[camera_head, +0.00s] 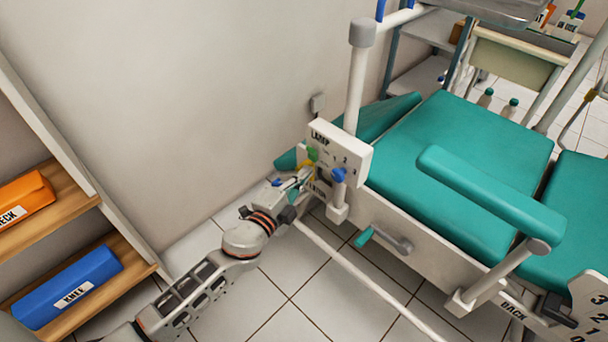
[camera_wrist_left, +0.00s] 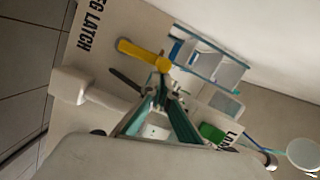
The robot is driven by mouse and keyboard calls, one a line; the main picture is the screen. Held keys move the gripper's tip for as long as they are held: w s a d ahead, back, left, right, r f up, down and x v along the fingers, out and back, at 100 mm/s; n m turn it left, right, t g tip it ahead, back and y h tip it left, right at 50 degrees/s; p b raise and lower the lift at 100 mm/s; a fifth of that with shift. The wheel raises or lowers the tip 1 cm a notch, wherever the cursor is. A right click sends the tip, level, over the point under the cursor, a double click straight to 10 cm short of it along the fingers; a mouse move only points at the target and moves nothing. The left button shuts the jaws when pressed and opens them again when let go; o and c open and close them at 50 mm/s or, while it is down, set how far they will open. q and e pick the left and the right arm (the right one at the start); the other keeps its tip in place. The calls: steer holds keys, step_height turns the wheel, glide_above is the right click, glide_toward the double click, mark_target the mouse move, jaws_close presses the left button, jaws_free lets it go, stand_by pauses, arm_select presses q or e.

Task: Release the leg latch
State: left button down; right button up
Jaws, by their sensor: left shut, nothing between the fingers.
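The leg latch is a yellow lever (camera_wrist_left: 140,50) beside the black LEG LATCH lettering (camera_wrist_left: 88,25) on a pale panel in the left wrist view. In the head view the yellow part (camera_head: 306,171) is small and partly covered by my gripper. My left gripper (camera_wrist_left: 162,88) is shut and empty, its fingertips close to the lever's right end; I cannot tell whether they touch it. In the head view my left gripper (camera_head: 297,184) reaches the side of the white panel (camera_head: 342,150) from the lower left. My right gripper is not in view.
A green knob (camera_wrist_left: 211,132) and a blue knob (camera_head: 338,174) are on the same panel. The teal chair (camera_head: 480,145) stands to the right, with a teal-ended crank (camera_head: 365,237) low on its side. Shelves with an orange box (camera_head: 25,198) and blue box (camera_head: 68,286) are at left.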

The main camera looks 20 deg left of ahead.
arm_select(q)
steer(key=w+a+f+n+g+h+p, duration=0.1)
steer(key=w+a+n+g+h+p, duration=0.1)
steer(key=a+n+p, duration=0.5)
steer(key=n+p, duration=0.2)
steer(key=shift+w+a+f+n, duration=0.35)
steer(key=shift+f+n, duration=0.05)
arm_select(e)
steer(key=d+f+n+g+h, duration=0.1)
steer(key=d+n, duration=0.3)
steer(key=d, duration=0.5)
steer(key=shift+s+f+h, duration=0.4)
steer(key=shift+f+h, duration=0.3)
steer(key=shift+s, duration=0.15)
